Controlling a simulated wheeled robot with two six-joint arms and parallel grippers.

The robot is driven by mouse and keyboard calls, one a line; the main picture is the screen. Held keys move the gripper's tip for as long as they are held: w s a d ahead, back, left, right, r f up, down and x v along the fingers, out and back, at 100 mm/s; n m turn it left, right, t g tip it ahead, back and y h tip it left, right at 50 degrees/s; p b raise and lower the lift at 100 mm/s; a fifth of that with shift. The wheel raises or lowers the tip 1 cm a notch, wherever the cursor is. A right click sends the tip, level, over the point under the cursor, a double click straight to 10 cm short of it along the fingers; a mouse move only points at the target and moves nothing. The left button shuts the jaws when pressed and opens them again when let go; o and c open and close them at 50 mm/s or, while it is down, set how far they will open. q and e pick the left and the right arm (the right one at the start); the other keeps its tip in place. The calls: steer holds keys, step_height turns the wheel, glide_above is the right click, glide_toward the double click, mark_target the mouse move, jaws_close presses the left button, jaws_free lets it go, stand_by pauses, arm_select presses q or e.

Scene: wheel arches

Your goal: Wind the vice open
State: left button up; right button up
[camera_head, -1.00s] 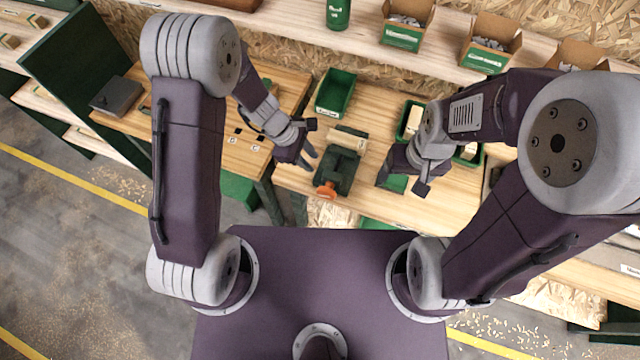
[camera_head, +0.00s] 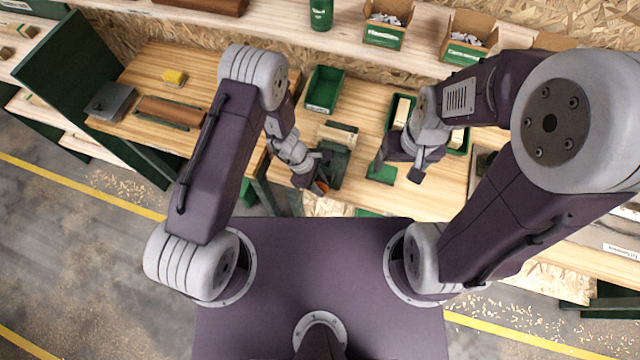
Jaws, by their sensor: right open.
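The dark green vice (camera_head: 336,163) stands on the wooden bench near its front edge, with a light wooden piece (camera_head: 338,132) at its back end. Its orange handle (camera_head: 319,187) is at the front, mostly hidden by my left gripper. My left gripper (camera_head: 318,180) is at the handle, reaching in from the left. I cannot tell whether its fingers touch the handle or are closed on it. My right gripper (camera_head: 398,175) is open and empty over the bench, to the right of the vice and apart from it.
A green bin (camera_head: 324,90) stands behind the vice, and another green bin (camera_head: 458,142) is behind my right gripper. A shelf with cardboard boxes (camera_head: 470,38) runs along the back. The left bench holds a yellow block (camera_head: 174,77) and a brown roll (camera_head: 170,111).

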arm_select(q)
steer(key=shift+a, duration=0.1)
jaws_close()
steer(key=shift+f+h+b, duration=0.2)
steer(key=shift+h+b, duration=0.1)
steer(key=shift+b, duration=0.3)
steer(key=h+b, duration=0.2)
steer(key=b, duration=0.1)
steer(key=g+h+b, duration=0.1)
steer(key=h+b, duration=0.1)
steer(key=b, duration=0.2)
steer(key=shift+w+a+f+g, duration=0.15)
steer(key=shift+a+g, duration=0.15)
steer(key=shift+a, duration=0.05)
steer(key=shift+r+g+h+b, duration=0.2)
steer(key=shift+g+h+b, duration=0.1)
steer(key=shift+h+b, duration=0.9)
steer(key=shift+r, duration=0.1)
jaws_free()
steer(key=shift+a, duration=0.1)
